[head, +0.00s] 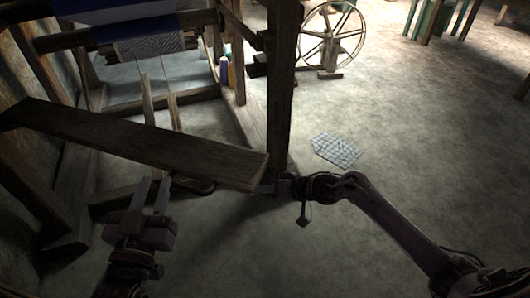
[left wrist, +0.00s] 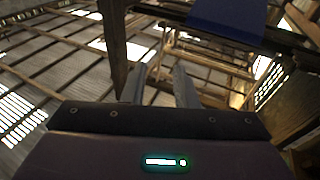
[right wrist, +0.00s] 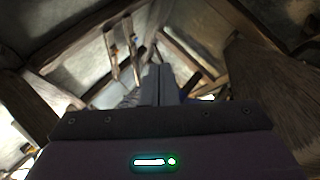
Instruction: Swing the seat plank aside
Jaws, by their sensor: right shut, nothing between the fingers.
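The seat plank (head: 150,145) is a long brown board. It slants across the left of the head view, from the loom's left side to a free right end beside the dark upright post (head: 284,90). My right gripper (head: 268,188) is shut and empty at the plank's right end, close to its edge; I cannot tell whether it touches. Its closed fingers also show in the right wrist view (right wrist: 158,85). My left gripper (head: 151,192) is open and empty, in front of the plank's near edge. Its parted fingers show in the left wrist view (left wrist: 160,87).
The loom carries blue and patterned cloth (head: 150,45) behind the plank. Coloured spools (head: 226,72) stand by its frame. A spinning wheel (head: 331,38) is at the back. A checked cloth (head: 336,150) lies on the floor. The floor on the right is largely clear.

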